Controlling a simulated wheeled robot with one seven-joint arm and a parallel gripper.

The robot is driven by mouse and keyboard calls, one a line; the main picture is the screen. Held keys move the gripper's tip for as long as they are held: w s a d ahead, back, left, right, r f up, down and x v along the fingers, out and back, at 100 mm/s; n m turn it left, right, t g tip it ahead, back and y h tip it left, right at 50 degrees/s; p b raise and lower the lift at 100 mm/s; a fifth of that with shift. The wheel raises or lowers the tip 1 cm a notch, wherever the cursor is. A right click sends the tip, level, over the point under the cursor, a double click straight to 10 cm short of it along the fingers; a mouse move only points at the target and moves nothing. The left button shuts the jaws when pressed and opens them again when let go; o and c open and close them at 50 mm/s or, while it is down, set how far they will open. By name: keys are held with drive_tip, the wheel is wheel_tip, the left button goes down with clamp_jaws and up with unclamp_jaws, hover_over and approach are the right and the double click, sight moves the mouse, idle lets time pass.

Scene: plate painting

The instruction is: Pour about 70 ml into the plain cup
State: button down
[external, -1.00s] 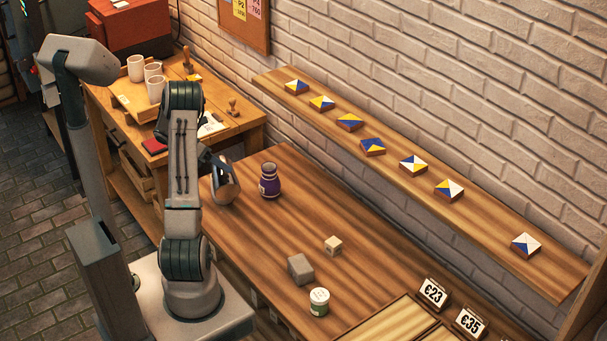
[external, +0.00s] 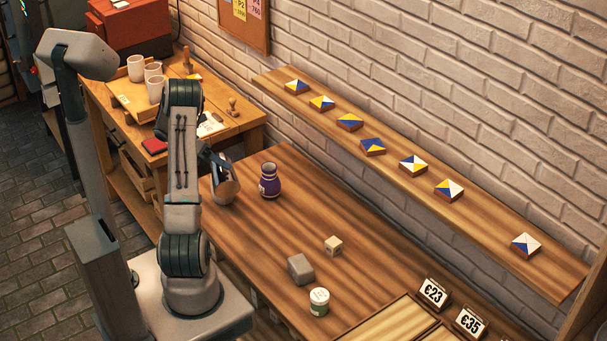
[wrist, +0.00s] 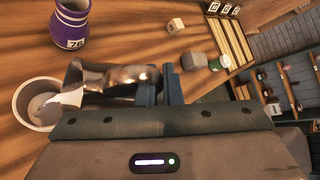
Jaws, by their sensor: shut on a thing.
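My gripper (wrist: 165,84) is shut on a shiny metal jug (wrist: 118,80). In the wrist view the jug is tipped to the left, with its lip over the plain cup (wrist: 22,101). A pale, liquid-like patch shows at the lip, and some pale liquid shows inside the cup; its level cannot be read. The cup is not seen there. A purple jar (external: 269,182) with white bands stands upright just right of the jug; the wrist view shows its number label (wrist: 70,30).
A grey block (external: 300,269), a small pale cube (external: 333,245) and a green-and-white tub (external: 319,302) stand further right on the table. Several tiles lie on the wall shelf (external: 395,185). White cups (external: 155,88) stand on the back-left bench.

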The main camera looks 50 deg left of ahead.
sight(226, 182)
drive_tip(key=shift+w+a+r+n+h+p, duration=0.15)
drive_tip(key=shift+a+r+n+h+p, duration=0.25)
drive_tip(key=shift+p, duration=0.75)
idle(0.5)
drive_tip(key=shift+d+f+b, duration=0.1)
drive_tip(key=shift+f+b, duration=0.05)
drive_tip(key=shift+b, duration=0.15)
drive_tip(key=d+f+b, duration=0.1)
drive_tip(key=b, duration=0.1)
drive_tip(key=s+d+f+m+y+b, duration=0.1)
drive_tip(key=d+b, duration=0.1)
drive_tip(key=d+f+m+y+b, duration=0.1)
drive_tip(key=b, duration=0.2)
drive_tip(key=shift+s+d+f, duration=0.15)
drive_tip(key=shift+s+f, duration=0.05)
drive_tip(key=shift+s, duration=0.1)
drive_tip(key=shift+s+d+f+y+b, duration=0.15)
drive_tip(key=shift+y+b, duration=0.25)
drive_tip(key=shift+y, duration=0.2)
drive_tip(key=shift+d+f+m+t+y+b, duration=0.3)
drive_tip(key=shift+f+m+y+b, duration=0.15)
drive_tip(key=shift+b, duration=0.45)
